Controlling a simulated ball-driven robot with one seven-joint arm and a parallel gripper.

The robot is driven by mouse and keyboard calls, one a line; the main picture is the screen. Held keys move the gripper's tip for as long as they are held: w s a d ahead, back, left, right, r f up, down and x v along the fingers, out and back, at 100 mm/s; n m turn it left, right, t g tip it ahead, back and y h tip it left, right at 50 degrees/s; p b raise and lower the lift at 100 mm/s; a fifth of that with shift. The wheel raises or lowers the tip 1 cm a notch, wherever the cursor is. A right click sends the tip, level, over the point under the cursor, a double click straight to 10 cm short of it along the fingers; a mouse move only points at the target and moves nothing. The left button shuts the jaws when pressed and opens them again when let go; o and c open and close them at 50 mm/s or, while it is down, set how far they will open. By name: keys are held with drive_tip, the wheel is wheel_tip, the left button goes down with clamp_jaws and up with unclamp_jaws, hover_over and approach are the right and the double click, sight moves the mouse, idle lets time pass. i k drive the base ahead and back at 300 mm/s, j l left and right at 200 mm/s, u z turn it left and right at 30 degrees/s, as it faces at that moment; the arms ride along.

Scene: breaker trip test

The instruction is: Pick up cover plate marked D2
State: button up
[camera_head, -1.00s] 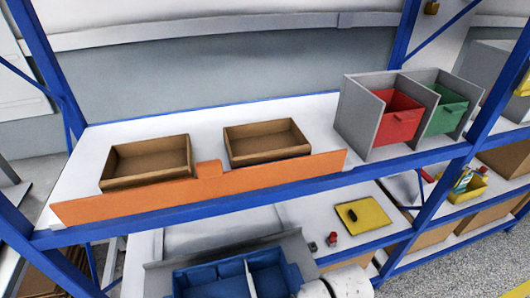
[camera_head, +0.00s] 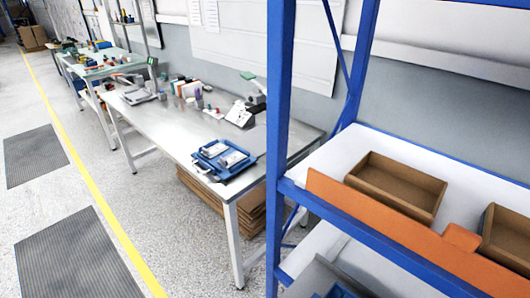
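No cover plate marked D2 can be made out in this view. A blue tray (camera_head: 208,161) with light-coloured items in it lies near the front edge of the metal workbench (camera_head: 180,130); the items are too small to identify and no marking is readable. My gripper does not show in the view.
A blue-framed shelf (camera_head: 282,120) stands at the right, with brown open boxes (camera_head: 392,190) behind an orange front board (camera_head: 390,232). Several small items stand at the back of the bench. The speckled floor is open at left, with dark mats (camera_head: 80,262) and a yellow line.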

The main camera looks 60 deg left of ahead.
sight(236, 157)
drive_tip(key=u, duration=1.8)
drive_tip(key=i+j+z, duration=0.1)
drive_tip(key=i+j, duration=0.1)
drive_tip(key=j, duration=0.05)
